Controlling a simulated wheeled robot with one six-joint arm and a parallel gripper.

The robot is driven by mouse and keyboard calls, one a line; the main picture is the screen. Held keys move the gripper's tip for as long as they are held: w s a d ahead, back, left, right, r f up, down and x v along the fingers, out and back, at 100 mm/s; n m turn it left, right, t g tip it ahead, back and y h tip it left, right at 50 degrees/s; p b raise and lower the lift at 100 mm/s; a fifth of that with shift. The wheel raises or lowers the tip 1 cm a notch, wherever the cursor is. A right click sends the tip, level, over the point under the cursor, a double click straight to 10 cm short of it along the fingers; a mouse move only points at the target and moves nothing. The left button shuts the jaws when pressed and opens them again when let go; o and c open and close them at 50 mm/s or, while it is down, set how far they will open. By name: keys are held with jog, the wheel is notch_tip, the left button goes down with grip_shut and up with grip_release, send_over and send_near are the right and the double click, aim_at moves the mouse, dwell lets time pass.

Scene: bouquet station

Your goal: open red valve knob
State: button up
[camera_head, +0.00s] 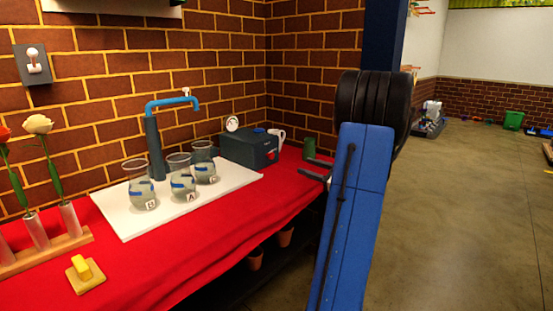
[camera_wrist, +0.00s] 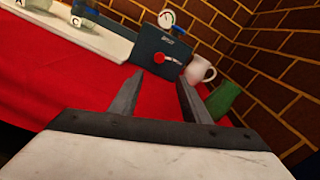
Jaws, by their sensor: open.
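The red valve knob (camera_wrist: 163,57) is on the front of a dark blue-grey box (camera_wrist: 146,45) in the wrist view. A round gauge (camera_wrist: 167,18) stands on top of the box. The box (camera_head: 248,150) also shows at the back right of the red-covered table in the head view, with its gauge (camera_head: 232,124). My gripper (camera_wrist: 158,84) is open and empty, its two fingers pointing toward the box, apart from the knob. In the head view my gripper (camera_head: 316,170) is partly hidden by my blue arm, to the right of the box.
A white pitcher (camera_wrist: 201,71) and a green container (camera_wrist: 223,98) stand right of the box, near the brick wall. Glass jars (camera_head: 182,180) and a blue tap (camera_head: 155,140) are on a white board (camera_head: 125,225). A yellow block (camera_head: 81,268) and flowers are at left.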

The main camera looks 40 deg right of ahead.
jog(key=m, duration=0.1)
send_near(273, 156)
jog(key=w, duration=0.5)
jog(key=w+a, duration=0.1)
jog(key=w, duration=0.2)
jog(key=shift+r, duration=0.15)
